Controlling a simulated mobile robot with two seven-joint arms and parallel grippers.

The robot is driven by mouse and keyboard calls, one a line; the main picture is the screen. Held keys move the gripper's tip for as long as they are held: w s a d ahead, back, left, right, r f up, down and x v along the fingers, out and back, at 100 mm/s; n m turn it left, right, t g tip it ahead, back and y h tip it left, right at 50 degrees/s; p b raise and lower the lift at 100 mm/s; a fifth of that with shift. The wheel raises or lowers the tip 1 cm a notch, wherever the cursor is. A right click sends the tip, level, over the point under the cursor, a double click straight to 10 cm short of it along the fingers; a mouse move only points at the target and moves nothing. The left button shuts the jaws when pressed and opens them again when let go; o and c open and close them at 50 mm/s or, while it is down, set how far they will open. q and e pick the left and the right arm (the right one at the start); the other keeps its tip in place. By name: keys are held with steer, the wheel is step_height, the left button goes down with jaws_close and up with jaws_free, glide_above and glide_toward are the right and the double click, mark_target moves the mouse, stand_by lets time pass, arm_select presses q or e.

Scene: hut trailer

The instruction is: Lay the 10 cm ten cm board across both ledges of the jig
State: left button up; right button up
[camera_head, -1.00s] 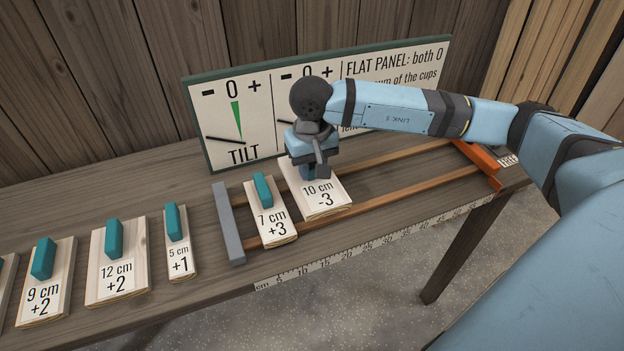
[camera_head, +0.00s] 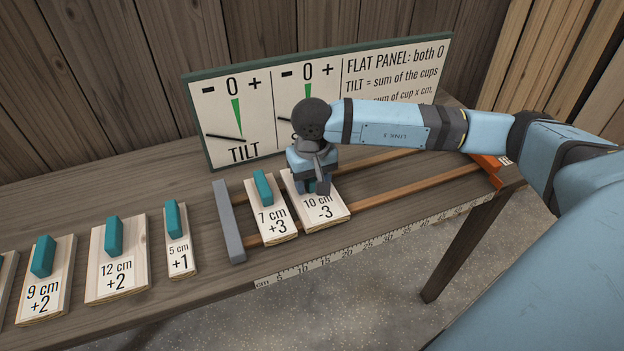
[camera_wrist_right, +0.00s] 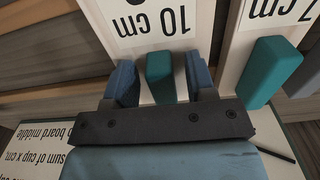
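The pale 10 cm board (camera_head: 322,212), marked -3, lies across the two brown ledges (camera_head: 405,194) of the jig, just right of the 7 cm board. Its far end is hidden behind my gripper in the head view. My right gripper (camera_head: 318,187) is over the board. In the right wrist view the two blue fingers of my right gripper (camera_wrist_right: 160,82) stand on either side of the board's teal handle (camera_wrist_right: 160,75), with a gap on both sides, so it is open around the handle. My left gripper is not in view.
The ledges right of the 10 cm board are bare up to the orange end piece (camera_head: 490,170). Several boards, including the 5 cm board (camera_head: 181,245), lie at left. A dial panel (camera_head: 270,115) stands behind.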

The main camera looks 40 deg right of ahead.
mark_target(312, 179)
step_height(312, 179, up, 12)
steer(key=shift+r, duration=0.2)
stand_by(0.4)
steer(key=shift+f, duration=0.1)
stand_by(0.4)
